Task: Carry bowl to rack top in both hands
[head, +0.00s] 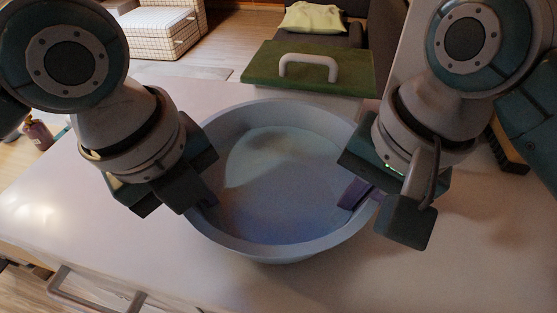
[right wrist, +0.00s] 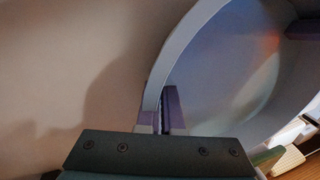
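A large round pale blue-grey bowl (head: 275,245) is upright and empty at the middle of the white top, and its wall curves through the right wrist view (right wrist: 185,50). My right gripper (head: 365,197) is at its right rim, one purple-padded finger inside and one outside. In the right wrist view these fingers (right wrist: 160,115) are close together with the rim between them. My left gripper (head: 203,195) is at the left rim with a fingertip inside the bowl; its outer finger is hidden. I cannot tell whether the bowl rests on the top or is slightly raised. No rack is identifiable.
The white top (head: 400,285) is clear in front of the bowl. A green panel with a pale handle (head: 308,66) lies behind it. A small pinkish bottle (head: 38,133) stands at the far left. A dark brush-like object (head: 508,150) is at the right.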

